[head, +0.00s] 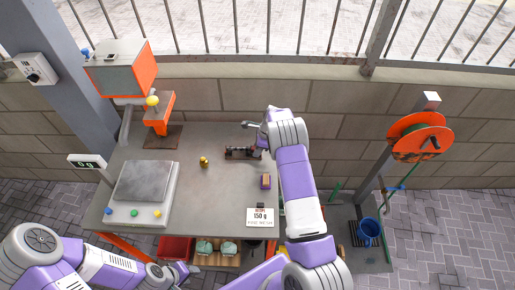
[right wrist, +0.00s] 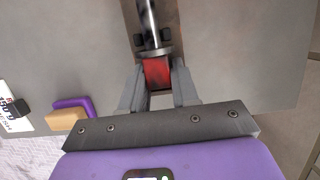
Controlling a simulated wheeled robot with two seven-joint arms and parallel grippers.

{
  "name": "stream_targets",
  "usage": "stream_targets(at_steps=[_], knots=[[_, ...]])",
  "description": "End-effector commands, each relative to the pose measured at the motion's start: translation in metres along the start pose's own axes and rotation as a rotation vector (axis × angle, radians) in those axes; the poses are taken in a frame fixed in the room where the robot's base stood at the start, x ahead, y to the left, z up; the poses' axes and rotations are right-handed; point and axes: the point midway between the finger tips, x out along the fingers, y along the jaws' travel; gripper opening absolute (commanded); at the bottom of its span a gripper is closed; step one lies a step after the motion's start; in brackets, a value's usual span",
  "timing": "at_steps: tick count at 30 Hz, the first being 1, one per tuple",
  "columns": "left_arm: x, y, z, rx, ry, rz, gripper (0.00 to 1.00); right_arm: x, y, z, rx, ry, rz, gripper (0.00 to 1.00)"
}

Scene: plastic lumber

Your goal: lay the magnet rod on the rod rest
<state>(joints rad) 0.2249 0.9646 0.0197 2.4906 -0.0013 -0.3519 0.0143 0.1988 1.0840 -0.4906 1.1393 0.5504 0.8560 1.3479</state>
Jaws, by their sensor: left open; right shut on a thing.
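The magnet rod (right wrist: 149,22) has a shiny metal shaft and a red handle end (right wrist: 158,72). My right gripper (right wrist: 158,84) is shut on the red end, with one finger on each side. The shaft points away from the gripper, between two dark posts of the rod rest (right wrist: 138,41). In the head view the rod rest (head: 240,154) is a low dark stand near the table's back right, with the rod over it; I cannot tell whether they touch. My right arm partly hides this gripper there. My left gripper (head: 184,271) is open and empty, in front of the table.
A scale (head: 142,185) stands on the table's left, with a brass weight (head: 204,161) right of it. A purple and tan block (head: 265,181) and a 150 g sign (head: 262,217) are at the right. An orange machine (head: 160,112) stands at the back left. The table's middle is clear.

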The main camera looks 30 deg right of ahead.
Motion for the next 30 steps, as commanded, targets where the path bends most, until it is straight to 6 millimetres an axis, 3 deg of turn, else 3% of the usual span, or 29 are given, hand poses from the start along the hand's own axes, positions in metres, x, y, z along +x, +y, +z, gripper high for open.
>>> stream_targets(at_steps=[11, 12, 17, 30], knots=[[0.0043, -0.0016, -0.0002, 0.000, 0.000, 0.000, 0.43, 0.0072, 0.0012, -0.0022, 0.001, 0.001, 0.003, 0.00], [0.0043, -0.0016, -0.0002, 0.000, 0.000, 0.000, 0.43, 0.0075, 0.0014, -0.0023, 0.001, 0.001, 0.004, 0.34], [0.0044, -0.0016, -0.0003, 0.000, 0.000, 0.000, 0.43, 0.0091, 0.0031, -0.0029, 0.002, 0.002, 0.009, 0.59], [0.0046, -0.0017, -0.0003, 0.000, 0.000, 0.000, 0.43, 0.0096, 0.0051, -0.0032, 0.002, 0.002, 0.017, 0.59]])
